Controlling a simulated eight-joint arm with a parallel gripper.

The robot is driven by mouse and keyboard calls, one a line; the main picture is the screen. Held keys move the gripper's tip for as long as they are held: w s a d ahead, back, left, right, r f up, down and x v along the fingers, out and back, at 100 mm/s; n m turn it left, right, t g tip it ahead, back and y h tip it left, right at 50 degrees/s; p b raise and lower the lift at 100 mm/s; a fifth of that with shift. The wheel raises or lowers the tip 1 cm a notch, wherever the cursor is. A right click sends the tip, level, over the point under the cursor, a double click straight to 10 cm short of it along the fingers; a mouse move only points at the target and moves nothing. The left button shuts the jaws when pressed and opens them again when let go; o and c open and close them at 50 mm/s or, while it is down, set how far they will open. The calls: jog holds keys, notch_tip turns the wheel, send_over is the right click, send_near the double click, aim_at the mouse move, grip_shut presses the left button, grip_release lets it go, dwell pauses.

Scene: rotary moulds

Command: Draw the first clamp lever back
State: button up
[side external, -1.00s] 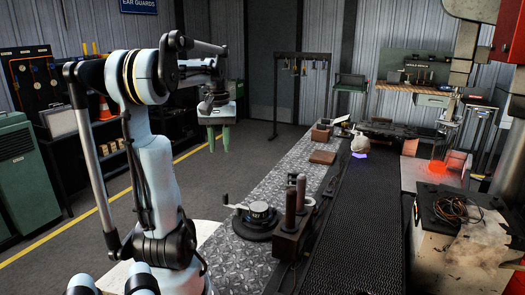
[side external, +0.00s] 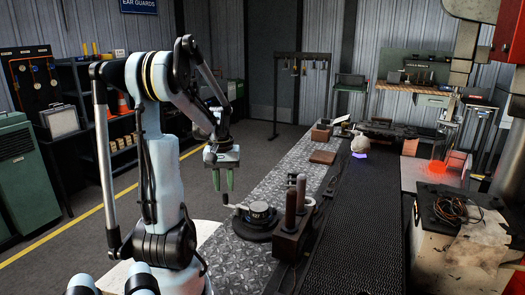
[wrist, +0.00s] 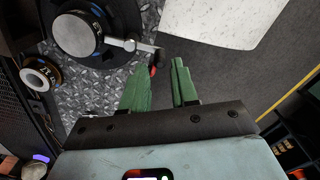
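A round mould (side external: 258,213) with a pale marked cap sits on a dark round base on the tread-plate bench. A silver clamp lever (side external: 236,206) sticks out from its left side. In the wrist view the mould (wrist: 78,33) is at upper left, and its lever (wrist: 128,45) reaches right to a dark and red tip. My gripper (side external: 223,191), with green fingers, hangs above and left of the lever's outer end. In the wrist view my gripper (wrist: 162,63) is open and empty, its fingertips near the lever tip. I see no clear contact.
A dark block with two upright posts (side external: 291,210) stands right of the mould. A dark conveyor belt (side external: 350,225) runs along the bench's right side. A brown block (side external: 322,157) lies further back. Floor is clear left of the bench.

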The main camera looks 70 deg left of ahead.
aim_at(225, 195)
jog(key=shift+f, duration=2.2)
grip_shut()
